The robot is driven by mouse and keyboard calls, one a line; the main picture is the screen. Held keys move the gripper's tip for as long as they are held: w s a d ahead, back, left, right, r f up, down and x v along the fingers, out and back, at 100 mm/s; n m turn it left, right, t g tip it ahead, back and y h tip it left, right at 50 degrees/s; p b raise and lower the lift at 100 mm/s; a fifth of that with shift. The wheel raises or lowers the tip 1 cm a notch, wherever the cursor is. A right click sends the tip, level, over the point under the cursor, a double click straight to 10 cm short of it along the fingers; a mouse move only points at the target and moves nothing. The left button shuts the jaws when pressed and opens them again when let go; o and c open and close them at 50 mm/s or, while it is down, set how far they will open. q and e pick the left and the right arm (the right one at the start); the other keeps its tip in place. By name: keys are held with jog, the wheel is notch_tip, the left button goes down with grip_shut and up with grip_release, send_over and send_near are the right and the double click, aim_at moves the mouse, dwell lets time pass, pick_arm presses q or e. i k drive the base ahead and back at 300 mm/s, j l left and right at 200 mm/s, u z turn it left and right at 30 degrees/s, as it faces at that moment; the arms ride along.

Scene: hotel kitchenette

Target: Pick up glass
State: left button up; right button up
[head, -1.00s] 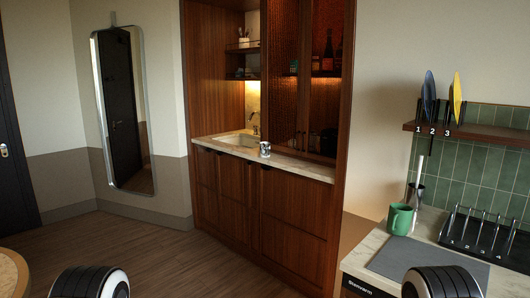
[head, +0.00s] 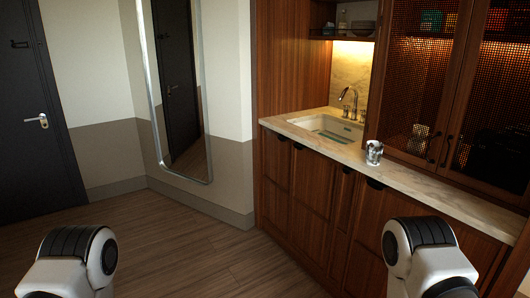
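A small shiny glass (head: 374,152), silvery and clear, stands upright on the pale stone counter (head: 440,188), to the right of the sink. Nothing touches it. My two arms show only as white and black links at the lower left and lower right of the head view. Neither gripper is in view. The counter with the glass is still some distance ahead of me.
A sink (head: 325,128) with a metal faucet (head: 350,100) is set in the counter. Wooden cabinets (head: 310,195) stand below it and mesh doors (head: 420,80) behind it. A tall mirror (head: 180,85) and a dark door (head: 30,110) are at left. The wooden floor (head: 200,250) ahead is clear.

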aim_at(374, 149)
jog(key=i+j+z, duration=0.1)
jog(key=i+z, duration=0.15)
jog(key=i, duration=0.45)
jog(key=i+j+z, duration=0.25)
jog(key=i, duration=0.4)
jog(key=i+j+z, duration=0.25)
jog(key=i+j, duration=0.15)
jog(key=i, duration=0.25)
jog(key=i+j+z, duration=0.25)
jog(key=i+j, duration=0.25)
jog(key=k+j, duration=0.15)
jog(key=k, duration=0.15)
jog(key=i, duration=0.5)
jog(key=u, duration=0.05)
